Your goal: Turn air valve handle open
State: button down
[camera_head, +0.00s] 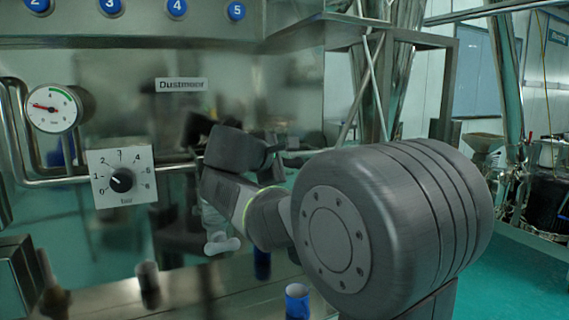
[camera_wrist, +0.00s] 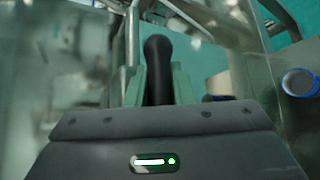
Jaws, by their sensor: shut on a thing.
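The air valve handle (camera_wrist: 157,52), a black rounded lever, stands upright in the middle of the wrist view. My gripper (camera_wrist: 157,80) has its two pale green fingers on either side of the handle and is shut on it. The lower part of the handle is hidden behind the dark gripper body. In the head view my arm covers the middle, and neither the handle nor the fingertips can be made out clearly. A metal pipe (camera_wrist: 132,35) runs just left of the handle in the wrist view.
A pressure gauge (camera_head: 52,108) with a red needle and a dial plate (camera_head: 121,177) with a black knob are on the left of the steel panel. Blue numbered buttons (camera_head: 177,9) line the top. Blue-rimmed tube ends (camera_head: 297,301) show below; one is right in the wrist view (camera_wrist: 299,83).

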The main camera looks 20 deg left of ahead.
jog(key=c, duration=1.3)
grip_release()
jog(key=b+v, duration=0.2)
jog(key=v, duration=1.1)
jog(key=shift+s+r, duration=0.25)
jog(key=shift+s, duration=0.1)
jog(key=shift+w, duration=0.1)
jog(key=p+x, duration=0.2)
jog(key=x, duration=1.1)
jog(key=shift+f, duration=0.15)
jog(key=shift+w+f, duration=0.2)
jog(key=shift+w, duration=0.1)
jog(key=shift+r, duration=0.1)
